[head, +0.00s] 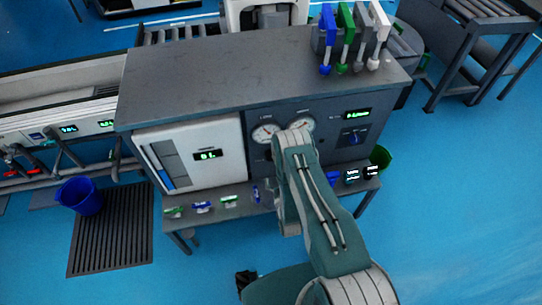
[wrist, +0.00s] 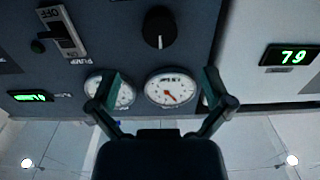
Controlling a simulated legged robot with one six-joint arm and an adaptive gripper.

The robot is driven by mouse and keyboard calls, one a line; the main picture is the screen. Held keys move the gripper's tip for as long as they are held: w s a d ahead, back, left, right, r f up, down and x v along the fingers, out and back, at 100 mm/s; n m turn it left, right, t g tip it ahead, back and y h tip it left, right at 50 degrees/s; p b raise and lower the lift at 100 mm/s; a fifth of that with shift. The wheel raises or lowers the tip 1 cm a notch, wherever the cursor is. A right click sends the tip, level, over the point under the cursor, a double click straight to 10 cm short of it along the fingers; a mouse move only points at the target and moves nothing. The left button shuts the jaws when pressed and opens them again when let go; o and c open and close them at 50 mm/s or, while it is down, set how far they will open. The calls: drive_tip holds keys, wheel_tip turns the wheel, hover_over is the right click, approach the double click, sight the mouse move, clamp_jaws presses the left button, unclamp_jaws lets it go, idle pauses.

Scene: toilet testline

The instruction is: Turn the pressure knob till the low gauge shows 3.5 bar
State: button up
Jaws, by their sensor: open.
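The wrist view is upside down. A black round pressure knob (wrist: 160,27) with a white pointer line sits on the dark panel. Beside it is the low gauge (wrist: 171,90), a white dial with a red-orange needle; its value is too small to read. It also shows in the head view (head: 265,132). A second gauge (wrist: 122,95) is partly covered by a finger, and shows in the head view too (head: 303,123). My gripper (wrist: 162,82) is open and empty, its fingers spread either side of the low gauge, apart from the knob.
A pump switch (wrist: 68,35) and a green display (wrist: 33,97) share the panel. A white cabinet with a display (wrist: 291,56) adjoins it. Small items lie on the ledge (head: 262,208) below. Blue floor (head: 440,210) is clear at right; a blue bucket (head: 79,196) stands left.

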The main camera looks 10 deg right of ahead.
drive_tip(key=w, duration=0.9)
drive_tip(key=shift+w, duration=0.3)
drive_tip(key=shift+c, duration=0.3)
drive_tip(key=c, duration=1.1)
